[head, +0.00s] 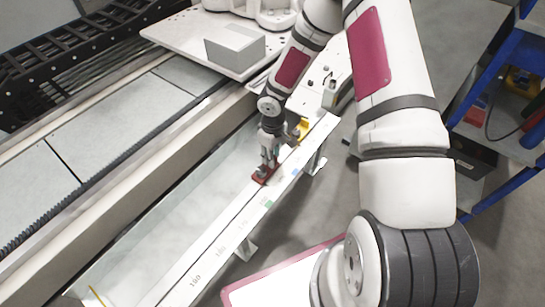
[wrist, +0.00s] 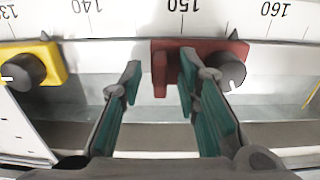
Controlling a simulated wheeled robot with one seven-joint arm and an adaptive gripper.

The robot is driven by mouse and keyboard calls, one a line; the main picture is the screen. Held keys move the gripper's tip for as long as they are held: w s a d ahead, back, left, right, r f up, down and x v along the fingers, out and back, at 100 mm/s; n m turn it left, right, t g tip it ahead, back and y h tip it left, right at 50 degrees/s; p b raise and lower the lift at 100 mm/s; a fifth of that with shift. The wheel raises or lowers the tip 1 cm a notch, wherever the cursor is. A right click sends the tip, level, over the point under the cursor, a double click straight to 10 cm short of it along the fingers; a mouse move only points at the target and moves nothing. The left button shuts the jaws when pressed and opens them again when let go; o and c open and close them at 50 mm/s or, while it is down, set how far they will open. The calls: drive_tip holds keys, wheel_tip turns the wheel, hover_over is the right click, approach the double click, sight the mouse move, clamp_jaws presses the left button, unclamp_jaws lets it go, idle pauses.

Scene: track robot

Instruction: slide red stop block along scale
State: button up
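The red stop block (wrist: 215,48) sits on the scale (wrist: 130,22) in the wrist view. Its pointer lies between the marks 150 and 160, which appear upside down, and its dark knob (wrist: 231,71) is at its right. My gripper (wrist: 160,75) is open. Its left finger is left of the block with a gap, and its right finger overlaps the block, left of the knob. The block's narrow left flange shows between the fingers; contact cannot be told. In the head view the red block (head: 263,176) lies right under my gripper (head: 269,160) on the long rail.
A yellow stop block (wrist: 52,62) with a dark knob sits near 135 on the scale; it also shows in the head view (head: 303,129). A grey box (head: 235,48) stands on a white plate behind. A blue shelf (head: 490,90) is at right.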

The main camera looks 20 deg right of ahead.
clamp_jaws()
drive_tip(key=s+a+b, duration=0.2)
drive_tip(key=a, duration=0.2)
drive_tip(key=s+a+b, duration=0.1)
drive_tip(key=s+a, duration=0.1)
drive_tip(key=a, duration=0.2)
drive_tip(key=s+a+b, duration=0.2)
drive_tip(key=a, duration=0.2)
drive_tip(key=shift+s+f+b, duration=0.15)
drive_tip(key=shift+s+b, duration=0.2)
drive_tip(key=shift+s, duration=0.05)
drive_tip(key=shift+s+a, duration=0.3)
drive_tip(key=shift+a, duration=0.1)
unclamp_jaws()
